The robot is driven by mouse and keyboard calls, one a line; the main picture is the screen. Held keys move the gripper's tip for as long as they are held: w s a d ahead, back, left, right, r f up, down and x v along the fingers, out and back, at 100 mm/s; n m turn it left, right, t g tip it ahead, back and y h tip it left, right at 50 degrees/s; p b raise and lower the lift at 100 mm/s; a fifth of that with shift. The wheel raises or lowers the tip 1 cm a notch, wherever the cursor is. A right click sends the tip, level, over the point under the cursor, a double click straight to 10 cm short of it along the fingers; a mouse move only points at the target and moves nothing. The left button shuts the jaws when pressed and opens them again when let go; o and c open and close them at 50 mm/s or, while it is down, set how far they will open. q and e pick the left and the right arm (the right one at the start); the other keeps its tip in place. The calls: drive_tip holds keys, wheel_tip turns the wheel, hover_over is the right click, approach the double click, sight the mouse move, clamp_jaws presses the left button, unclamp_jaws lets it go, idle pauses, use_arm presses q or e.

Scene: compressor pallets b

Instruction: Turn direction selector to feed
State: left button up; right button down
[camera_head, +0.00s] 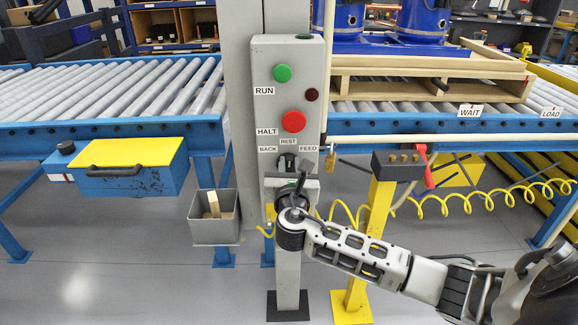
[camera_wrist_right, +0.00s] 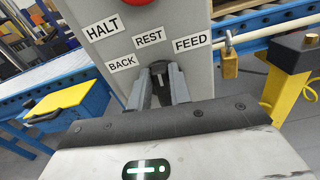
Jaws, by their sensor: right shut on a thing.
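The grey control box (camera_head: 290,75) stands on a post, with the labels BACK, REST and FEED low on its face. Just below them is the dark direction selector (camera_head: 287,162), mostly covered by my right gripper (camera_head: 292,177). In the right wrist view the selector (camera_wrist_right: 159,67) shows as a dark knob between the two fingers of my right gripper (camera_wrist_right: 161,82), which is shut on it below REST. The FEED label (camera_wrist_right: 192,44) is to its right, the BACK label (camera_wrist_right: 121,63) to its left. Which label the selector points at is hidden. My left gripper is not in view.
A green RUN button (camera_head: 282,73) and red HALT button (camera_head: 293,122) sit above. A yellow post with a red lever (camera_head: 429,168) and coiled yellow hose stand at right. Roller conveyors (camera_head: 120,95) lie behind.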

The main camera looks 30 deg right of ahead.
drive_tip(key=m, duration=0.3)
drive_tip(key=shift+s+d+f+m+b, duration=0.15)
drive_tip(key=shift+s+d+m+b, duration=0.15)
drive_tip(key=shift+m+b, duration=0.1)
drive_tip(key=shift+s+d+f+m+b, duration=0.15)
drive_tip(key=shift+m+b, duration=0.2)
drive_tip(key=shift+m, duration=0.65)
drive_tip(key=shift+w+d+f+m+b, duration=0.15)
drive_tip(key=shift+m+b, duration=0.15)
drive_tip(key=shift+m, duration=0.7)
drive_tip(key=shift+s+r+m, duration=0.1)
drive_tip(key=shift+m, duration=0.2)
drive_tip(key=c, duration=1.3)
unclamp_jaws()
drive_tip(key=shift+s, duration=0.1)
drive_tip(key=b+v, duration=0.1)
drive_tip(key=v, duration=1.4)
drive_tip(key=shift+s+a, duration=0.3)
